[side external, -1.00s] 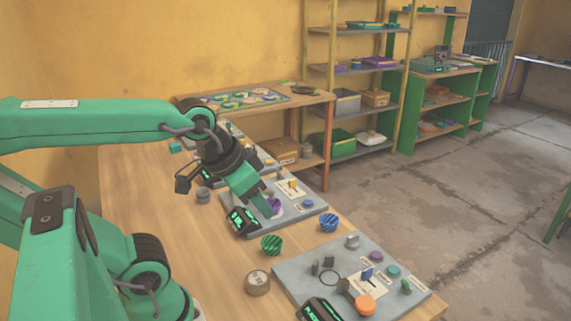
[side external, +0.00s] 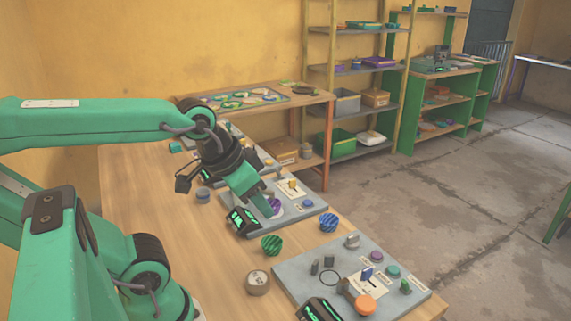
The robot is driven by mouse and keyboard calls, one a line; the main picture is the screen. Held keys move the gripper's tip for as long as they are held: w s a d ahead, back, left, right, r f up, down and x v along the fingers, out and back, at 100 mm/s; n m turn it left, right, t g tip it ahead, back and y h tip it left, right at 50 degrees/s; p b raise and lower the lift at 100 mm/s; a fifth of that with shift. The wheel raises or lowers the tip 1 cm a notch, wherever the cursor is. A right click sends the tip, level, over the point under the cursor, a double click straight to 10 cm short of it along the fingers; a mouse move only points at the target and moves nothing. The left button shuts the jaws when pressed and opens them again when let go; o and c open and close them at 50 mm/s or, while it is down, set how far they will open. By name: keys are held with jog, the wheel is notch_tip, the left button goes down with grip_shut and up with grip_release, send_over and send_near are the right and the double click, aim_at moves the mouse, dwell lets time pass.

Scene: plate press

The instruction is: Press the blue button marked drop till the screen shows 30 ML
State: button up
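My gripper (side external: 266,211) points down over the middle grey plate (side external: 291,223). Its fingers look like a single wedge, held together with nothing between them. A small blue button (side external: 308,203) sits on this plate, to the right of the fingertips and apart from them. A purple round part (side external: 274,204) is right beside the fingertips, partly hidden by them; I cannot tell whether they touch. A dark screen (side external: 243,220) with green characters stands at the plate's left edge, too small to read. The labels are also too small to read, so I cannot tell which button is marked drop.
A nearer grey plate (side external: 300,283) carries an orange knob (side external: 365,304), a teal button (side external: 393,271) and another screen (side external: 319,310).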

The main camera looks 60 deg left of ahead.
grip_shut()
dwell(1.5)
